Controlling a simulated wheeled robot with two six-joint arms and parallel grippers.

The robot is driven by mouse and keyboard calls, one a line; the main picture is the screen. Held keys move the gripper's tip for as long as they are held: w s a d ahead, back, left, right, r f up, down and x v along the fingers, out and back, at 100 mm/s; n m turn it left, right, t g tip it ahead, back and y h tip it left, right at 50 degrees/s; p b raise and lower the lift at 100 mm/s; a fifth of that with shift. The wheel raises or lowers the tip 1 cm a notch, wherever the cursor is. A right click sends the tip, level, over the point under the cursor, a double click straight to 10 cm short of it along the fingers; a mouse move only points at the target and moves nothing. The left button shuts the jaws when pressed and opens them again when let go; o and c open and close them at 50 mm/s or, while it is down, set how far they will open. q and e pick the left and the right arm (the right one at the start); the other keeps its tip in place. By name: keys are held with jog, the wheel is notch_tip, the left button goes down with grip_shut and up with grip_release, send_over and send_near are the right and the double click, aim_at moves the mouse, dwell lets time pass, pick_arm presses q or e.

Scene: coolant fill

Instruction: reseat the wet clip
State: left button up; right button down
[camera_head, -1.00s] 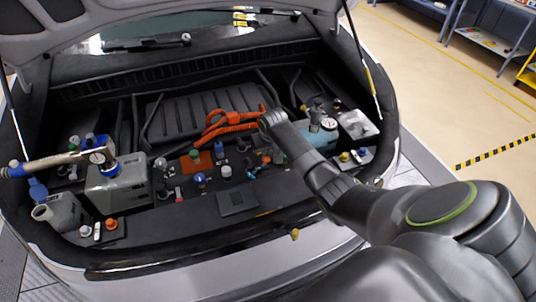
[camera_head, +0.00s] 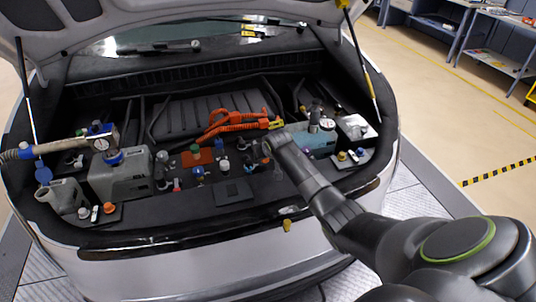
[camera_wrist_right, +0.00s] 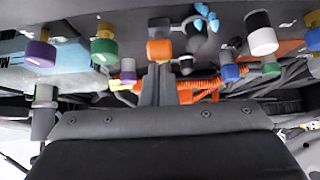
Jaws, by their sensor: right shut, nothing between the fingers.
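I cannot tell for certain which part is the wet clip. My left gripper is not in view.
An orange cable (camera_head: 226,122) with a yellow end (camera_head: 275,124) lies behind my right gripper. A grey tank (camera_head: 121,175) stands at left, under a gauge and hose. Several colored caps line the front deck. The raised hood (camera_head: 170,18) overhangs the bay.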

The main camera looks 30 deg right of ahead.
jog(key=shift+s+a+f+t, duration=0.1)
jog(key=shift+s+f+t, duration=0.1)
jog(key=shift+s+t, duration=0.35)
jog(key=shift+s+a+f+t+h, duration=0.1)
jog(key=shift+s+f+t+h, duration=0.3)
jog(key=shift+t, duration=0.35)
jog(key=shift+s+a+f, duration=0.1)
jog(key=shift+s+f, duration=0.05)
jog(key=shift+f, duration=0.2)
jog(key=shift+s+f+p, duration=0.2)
jog(key=shift+f+p, duration=0.1)
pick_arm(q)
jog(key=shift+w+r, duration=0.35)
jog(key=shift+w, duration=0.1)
pick_arm(e)
jog(key=shift+f, duration=0.15)
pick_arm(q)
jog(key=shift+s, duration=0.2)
pick_arm(e)
jog(key=shift+f, duration=0.1)
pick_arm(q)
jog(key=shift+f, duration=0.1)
pick_arm(e)
jog(key=shift+w, duration=0.1)
